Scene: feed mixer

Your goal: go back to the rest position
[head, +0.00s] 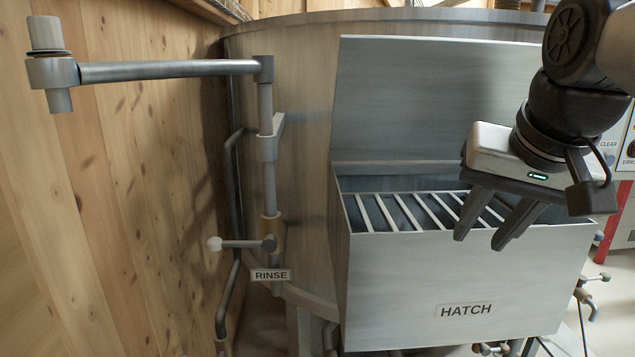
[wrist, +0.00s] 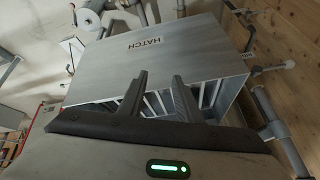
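My gripper (head: 478,238) hangs at the right of the head view, in front of the hatch box. Its two dark fingers point down and stand apart, with nothing between them. In the wrist view my gripper (wrist: 160,82) also shows both fingers spread, with the hatch box behind them. The hatch box (head: 465,290) is grey metal and labelled HATCH. Its lid (head: 400,100) stands raised against the mixer, and a grate of bars (head: 390,212) shows in the opening. In the head view the fingers cover part of the grate and the front rim.
A rinse pipe (head: 160,69) with a swing arm reaches left from the round metal mixer tank (head: 300,150). A small lever with a pale knob (head: 215,243) sits above the RINSE label (head: 271,275). A wooden wall (head: 110,200) stands at left. A control panel (head: 628,150) is partly visible at right.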

